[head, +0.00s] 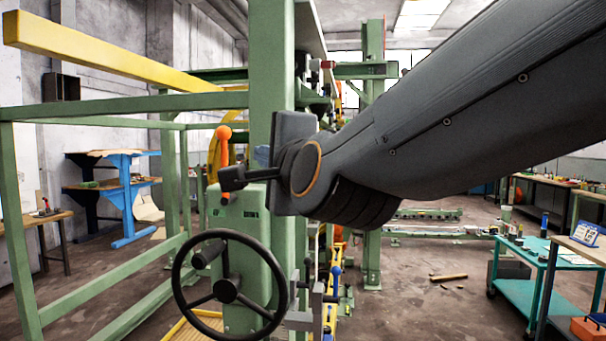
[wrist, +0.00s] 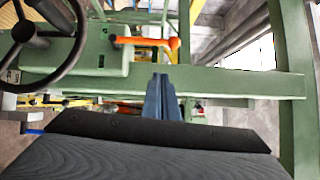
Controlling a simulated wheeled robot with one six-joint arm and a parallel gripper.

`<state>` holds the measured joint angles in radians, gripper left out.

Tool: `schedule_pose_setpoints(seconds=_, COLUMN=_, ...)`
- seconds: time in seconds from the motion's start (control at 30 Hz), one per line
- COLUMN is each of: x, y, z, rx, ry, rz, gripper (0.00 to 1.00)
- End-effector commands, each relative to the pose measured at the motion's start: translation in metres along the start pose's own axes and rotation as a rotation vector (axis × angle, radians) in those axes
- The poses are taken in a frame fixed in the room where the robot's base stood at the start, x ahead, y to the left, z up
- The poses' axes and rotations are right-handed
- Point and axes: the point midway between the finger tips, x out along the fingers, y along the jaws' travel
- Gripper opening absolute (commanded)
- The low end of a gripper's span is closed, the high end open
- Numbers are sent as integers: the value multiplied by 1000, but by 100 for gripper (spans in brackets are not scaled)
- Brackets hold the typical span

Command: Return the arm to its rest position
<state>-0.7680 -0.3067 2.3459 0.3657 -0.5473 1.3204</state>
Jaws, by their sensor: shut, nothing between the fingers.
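My arm (head: 450,110) reaches in from the upper right of the head view, its wrist in front of the green machine. My gripper (wrist: 161,78) shows in the wrist view as two blue-grey fingers, shut together with nothing between them. In the head view the fingers are mostly hidden at the wrist. In the wrist view the fingertips lie just below the orange lever (wrist: 145,41) in the picture. I cannot tell the gap in depth. The same orange lever stands upright in the head view (head: 224,145), above the green control box.
A black handwheel (head: 227,292) is below my wrist. Green frame rails (head: 100,105) and a yellow beam (head: 110,55) are at left. A blue-handled lever (head: 335,272) is low in the middle. Teal carts (head: 530,265) stand right.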

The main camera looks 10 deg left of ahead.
Motion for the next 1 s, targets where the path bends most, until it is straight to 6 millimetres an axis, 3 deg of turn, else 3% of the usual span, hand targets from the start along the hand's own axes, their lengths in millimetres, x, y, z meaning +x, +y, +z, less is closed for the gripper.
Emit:
schedule_pose_setpoints(seconds=0.17, x=3, y=18, z=-13, rx=-55, ry=15, rz=47, gripper=0)
schedule_pose_setpoints(seconds=0.27, x=6, y=56, z=-39, rx=-170, ry=36, rz=148, gripper=0)
schedule_pose_setpoints(seconds=0.47, x=-12, y=166, z=-118, rx=-478, ry=42, rz=472, gripper=0)
schedule_pose_setpoints(seconds=0.67, x=-69, y=268, z=-193, rx=-718, ry=-53, rz=822, gripper=0)
schedule_pose_setpoints(seconds=0.8, x=-130, y=330, z=-236, rx=-831, ry=-189, rz=1063, gripper=0)
schedule_pose_setpoints(seconds=1.0, x=-225, y=392, z=-270, rx=-895, ry=-448, rz=1328, gripper=0)
